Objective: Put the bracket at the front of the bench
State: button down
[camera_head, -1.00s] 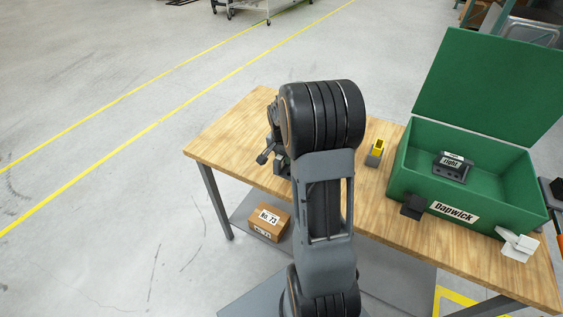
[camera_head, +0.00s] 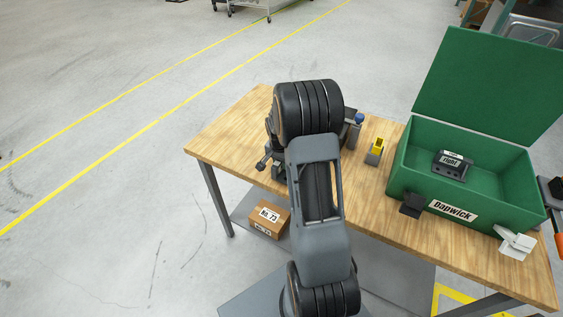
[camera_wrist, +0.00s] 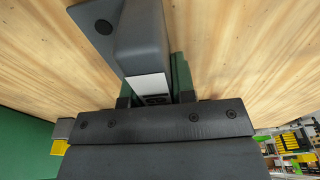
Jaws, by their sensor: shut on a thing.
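A dark grey bracket (camera_wrist: 140,40) with a round hole and a white label shows in the wrist view. My gripper (camera_wrist: 155,92) is shut on it, and wooden bench top fills the view behind it. The label's words cannot be read. In the head view my arm hides the gripper and most of what it holds. Another dark grey bracket (camera_head: 451,166), labelled "right", lies inside the open green box. The wooden bench (camera_head: 225,142) runs across the head view.
The green box (camera_head: 402,184), marked Dapwick, takes up the bench's right part. A yellow item (camera_head: 375,150), a small black block (camera_head: 412,205) and a white clip-like piece (camera_head: 516,243) are near it. A dark fixture part (camera_head: 265,160) shows left of my arm. The bench's left end is clear.

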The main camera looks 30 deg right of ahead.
jog(key=shift+f, duration=0.15)
jog(key=c, duration=0.9)
grip_release()
jog(key=shift+c, duration=0.2)
jog(key=r, duration=0.7)
jog(key=a+r, duration=0.1)
jog(key=r, duration=0.3)
jog(key=shift+s+a+r+b, duration=0.1)
jog(key=shift+s+r+b, duration=0.1)
jog(key=shift+s+b, duration=0.2)
jog(key=s+a+r+n+t, duration=0.1)
jog(key=s+a+r+n, duration=0.2)
jog(key=s+a+n, duration=0.3)
jog(key=s+a+r+n+t+y, duration=0.1)
jog(key=s+a+r+n, duration=0.3)
jog(key=s+a, duration=0.6)
jog(key=shift+s+a+n+t, duration=0.3)
jog(key=shift+a+n+t, duration=0.6)
jog(key=shift+n, duration=0.3)
